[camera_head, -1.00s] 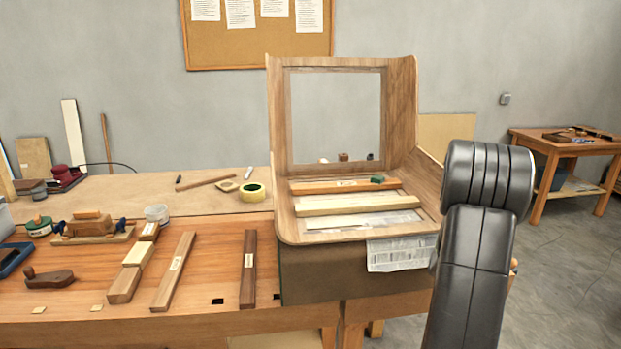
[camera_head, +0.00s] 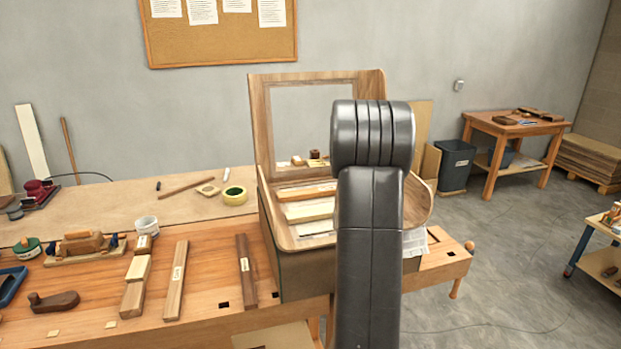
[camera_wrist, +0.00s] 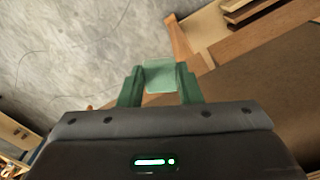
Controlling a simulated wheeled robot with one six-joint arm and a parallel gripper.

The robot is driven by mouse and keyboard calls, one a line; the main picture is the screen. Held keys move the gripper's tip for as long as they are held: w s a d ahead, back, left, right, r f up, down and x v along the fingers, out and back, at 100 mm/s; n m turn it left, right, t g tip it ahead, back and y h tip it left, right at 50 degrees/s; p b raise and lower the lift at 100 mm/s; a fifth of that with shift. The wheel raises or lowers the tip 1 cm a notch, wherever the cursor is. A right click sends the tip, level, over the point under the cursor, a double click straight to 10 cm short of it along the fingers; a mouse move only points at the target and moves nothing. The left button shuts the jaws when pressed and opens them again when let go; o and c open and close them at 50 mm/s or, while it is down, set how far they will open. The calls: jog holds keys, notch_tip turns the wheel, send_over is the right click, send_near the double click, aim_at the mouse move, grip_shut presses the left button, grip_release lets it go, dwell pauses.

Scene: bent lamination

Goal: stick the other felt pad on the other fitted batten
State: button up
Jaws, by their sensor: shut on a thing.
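My gripper (camera_wrist: 160,85) shows in the wrist view with its green fingers shut on a small flat pale green square, which looks like the felt pad (camera_wrist: 159,73). In the head view the gripper is hidden behind my dark arm. Two fitted battens lie inside the curved wooden shell: a reddish-brown one (camera_head: 308,192) at the back and a pale one (camera_head: 310,211) in front. My arm covers their right ends. The gripper's distance from the battens cannot be told.
The wooden shell (camera_head: 262,125) stands upright on the bench (camera_head: 210,316). A bin (camera_head: 455,166) and side table (camera_head: 515,127) stand right, with open floor nearer.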

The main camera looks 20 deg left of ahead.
jog(key=s+a+r+n, duration=0.2)
jog(key=s+a+r, duration=0.5)
jog(key=a+r, duration=0.2)
jog(key=s+a+r+n, duration=0.3)
jog(key=s+a+r, duration=0.5)
jog(key=a+r, duration=0.2)
jog(key=shift+s+a+r+n, duration=0.25)
jog(key=shift+a+r+n, duration=0.05)
jog(key=shift+r, duration=0.25)
